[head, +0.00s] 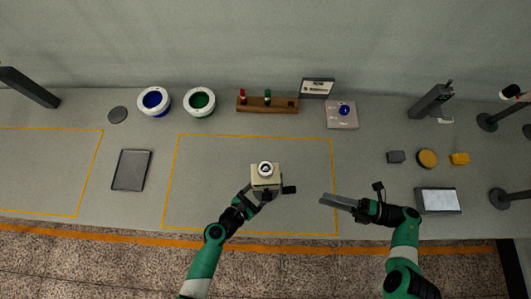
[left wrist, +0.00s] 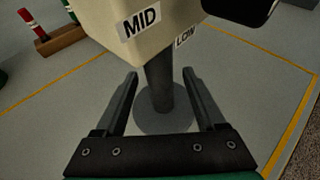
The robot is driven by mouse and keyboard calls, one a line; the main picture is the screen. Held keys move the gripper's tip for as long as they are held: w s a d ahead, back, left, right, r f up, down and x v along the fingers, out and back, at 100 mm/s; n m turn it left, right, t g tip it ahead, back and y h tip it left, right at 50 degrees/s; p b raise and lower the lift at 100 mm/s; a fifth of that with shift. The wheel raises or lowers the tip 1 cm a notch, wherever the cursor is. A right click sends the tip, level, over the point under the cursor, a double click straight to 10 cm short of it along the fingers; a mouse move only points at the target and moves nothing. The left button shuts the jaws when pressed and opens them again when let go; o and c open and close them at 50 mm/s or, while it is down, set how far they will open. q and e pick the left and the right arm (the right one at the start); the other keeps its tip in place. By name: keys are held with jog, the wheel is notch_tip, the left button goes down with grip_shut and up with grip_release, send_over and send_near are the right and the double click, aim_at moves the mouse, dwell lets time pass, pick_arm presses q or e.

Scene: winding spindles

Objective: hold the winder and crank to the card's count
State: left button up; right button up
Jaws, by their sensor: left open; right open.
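The winder (head: 266,179) is a cream box with a white-and-black round top, inside the middle yellow outline. In the left wrist view its box (left wrist: 150,25) bears labels, one reading "MID", and stands on a grey post (left wrist: 160,85) with a round base. A dark crank knob (head: 289,190) sticks out at its right. My left gripper (head: 251,193) is open at the winder; its fingers (left wrist: 160,76) lie either side of the post in view, not visibly touching it. My right gripper (head: 322,199) is open and empty, right of the winder. The card (head: 317,87) stands at the back, its text too small to read.
A wooden rack (head: 267,105) holds a red and a green spindle. Blue (head: 154,101) and green (head: 199,101) bowls stand at the back left. A grey plate (head: 342,115) bears a blue knob. A dark tray (head: 131,170) lies left, a pale-screened tablet (head: 438,201) right.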

pick_arm(q)
jog(key=shift+w+d+f, duration=0.2)
jog(key=shift+w+d, duration=0.1)
jog(key=shift+w, duration=0.05)
jog(key=shift+c, duration=0.4)
grip_shut()
dwell(0.9)
